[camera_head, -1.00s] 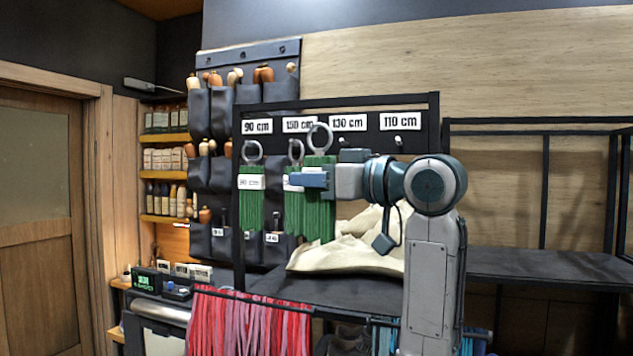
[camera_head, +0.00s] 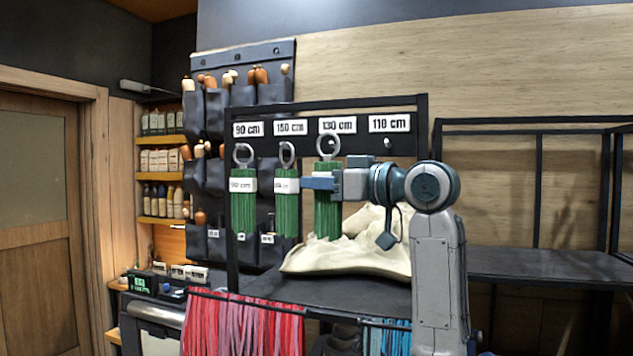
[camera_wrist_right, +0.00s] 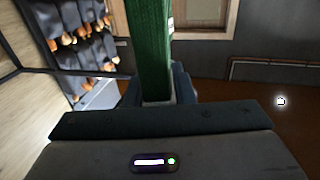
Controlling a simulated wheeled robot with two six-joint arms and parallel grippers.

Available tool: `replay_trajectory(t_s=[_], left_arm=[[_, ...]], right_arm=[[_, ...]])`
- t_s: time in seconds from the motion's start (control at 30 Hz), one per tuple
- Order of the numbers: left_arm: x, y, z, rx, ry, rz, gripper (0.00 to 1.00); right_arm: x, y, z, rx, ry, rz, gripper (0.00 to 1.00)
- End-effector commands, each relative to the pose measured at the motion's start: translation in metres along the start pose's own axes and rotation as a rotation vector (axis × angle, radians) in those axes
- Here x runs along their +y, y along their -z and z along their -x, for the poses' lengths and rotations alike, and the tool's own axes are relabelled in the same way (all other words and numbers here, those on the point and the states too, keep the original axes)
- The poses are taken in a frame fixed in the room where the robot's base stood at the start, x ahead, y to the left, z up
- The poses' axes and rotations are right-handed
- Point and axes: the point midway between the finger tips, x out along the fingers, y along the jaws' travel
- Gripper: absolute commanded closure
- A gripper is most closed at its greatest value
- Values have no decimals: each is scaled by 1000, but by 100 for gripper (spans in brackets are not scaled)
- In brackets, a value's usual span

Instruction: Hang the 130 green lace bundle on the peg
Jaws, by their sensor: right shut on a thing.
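My right gripper (camera_head: 322,183) is shut on a green lace bundle (camera_head: 327,215) and holds it upright in front of the rack. The bundle's grey ring (camera_head: 328,146) stands at the top, just below the "130 cm" label (camera_head: 337,125). The 130 peg is not clearly visible, and I cannot tell whether the ring is around it. In the right wrist view the green bundle (camera_wrist_right: 150,45) rises from between the fingers. My left gripper is not in view.
Two green bundles hang at left, under "90 cm" (camera_head: 243,200) and "150 cm" (camera_head: 287,205). The "110 cm" peg (camera_head: 388,143) is bare. A cream cloth (camera_head: 350,255) lies on the dark shelf behind. Red laces (camera_head: 245,325) hang below in front.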

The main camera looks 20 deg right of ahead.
Motion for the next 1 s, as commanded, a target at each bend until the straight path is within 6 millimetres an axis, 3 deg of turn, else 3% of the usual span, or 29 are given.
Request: replay_trajectory(t_s=[0.6,1.0], left_arm=[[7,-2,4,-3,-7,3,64],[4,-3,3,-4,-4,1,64]], right_arm=[[35,-6,-9,0,-2,-2,100],[43,-12,-11,0,0,0,100]])
